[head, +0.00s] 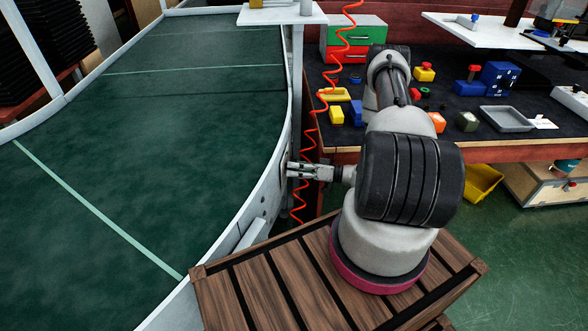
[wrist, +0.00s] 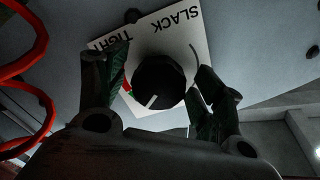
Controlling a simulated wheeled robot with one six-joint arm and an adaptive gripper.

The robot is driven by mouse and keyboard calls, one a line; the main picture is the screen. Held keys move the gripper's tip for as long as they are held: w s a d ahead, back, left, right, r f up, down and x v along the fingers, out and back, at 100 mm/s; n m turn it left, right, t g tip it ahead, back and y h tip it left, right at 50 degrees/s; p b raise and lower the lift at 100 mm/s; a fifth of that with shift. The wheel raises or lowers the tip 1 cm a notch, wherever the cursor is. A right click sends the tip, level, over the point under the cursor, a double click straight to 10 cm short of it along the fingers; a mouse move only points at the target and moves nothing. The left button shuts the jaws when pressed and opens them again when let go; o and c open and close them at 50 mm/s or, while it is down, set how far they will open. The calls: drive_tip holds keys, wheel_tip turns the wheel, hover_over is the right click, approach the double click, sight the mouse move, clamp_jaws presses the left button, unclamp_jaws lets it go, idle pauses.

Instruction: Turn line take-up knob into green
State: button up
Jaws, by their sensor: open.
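The take-up knob (wrist: 162,80) is black and round with a short white pointer line, seen in the wrist view. The line points down and slightly left in that picture. Behind it is a white plate (wrist: 183,22) printed SLACK and TIGHT, which reads upside down. A small patch of red and green shows at the knob's left edge, partly covered by a finger. My gripper (wrist: 154,82) is open, with one finger on each side of the knob. I cannot tell whether they touch it. In the head view my gripper (head: 298,170) is at the conveyor's side wall, and the knob is hidden.
The green curved conveyor (head: 150,110) with its pale side rail fills the left. A red coiled hose (head: 309,125) hangs close beside my gripper and also shows in the wrist view (wrist: 30,50). A workbench (head: 470,140) with several coloured parts stands behind at the right.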

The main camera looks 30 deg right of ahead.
drive_tip(key=shift+w+a, duration=0.1)
drive_tip(key=shift+a, duration=0.1)
drive_tip(key=c, duration=1)
drive_tip(key=shift+n, duration=0.7)
drive_tip(key=o, duration=1)
drive_tip(key=v, duration=1.2)
